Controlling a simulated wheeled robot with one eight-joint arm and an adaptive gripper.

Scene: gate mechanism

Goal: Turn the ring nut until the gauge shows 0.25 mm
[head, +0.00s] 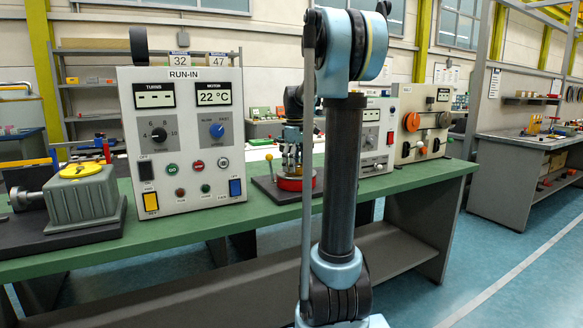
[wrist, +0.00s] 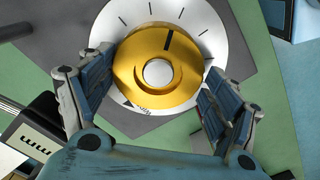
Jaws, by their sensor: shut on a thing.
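The ring nut appears in the wrist view as a round gold part (wrist: 134,68) with a pale round centre and a black line near its upper right edge. It sits over a white disc (wrist: 232,36) with black ticks and a small arrow with lettering too small to read. My gripper (wrist: 157,80) has a finger on each side of the gold part and is shut on it. In the head view my gripper (head: 292,160) is low over a red round base (head: 291,184), partly behind my arm; the gold part cannot be made out there. I cannot identify a gauge reading.
The RUN-IN panel (head: 183,100) stands left of the red base on the green bench (head: 218,218). A grey housing with a yellow disc (head: 80,196) is further left. More panels (head: 421,122) stand to the right.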

